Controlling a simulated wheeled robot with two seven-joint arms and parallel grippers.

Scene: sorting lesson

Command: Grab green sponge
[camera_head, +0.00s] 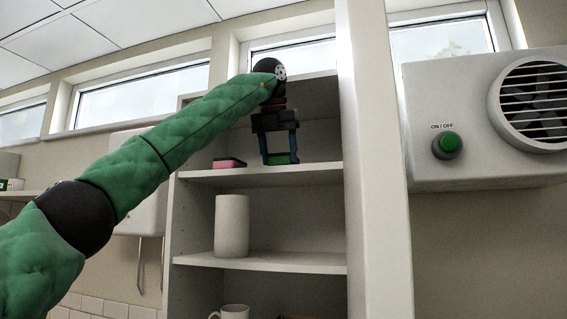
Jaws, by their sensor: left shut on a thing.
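The green sponge (279,158) is on the upper shelf of the open cabinet, close to the shelf's surface. My left gripper (279,155) reaches down over it from above, with its two fingers on either side of it, and is shut on it. Whether the sponge still touches the shelf I cannot tell. A pink sponge with a dark layer (229,163) lies on the same shelf, to the left of the gripper. My right gripper is not in view.
A white cylinder (232,226) stands on the shelf below, with a white mug (234,312) lower down. A thick white upright (375,160) bounds the cabinet on the right. A grey wall unit with a green button (450,143) is beyond it.

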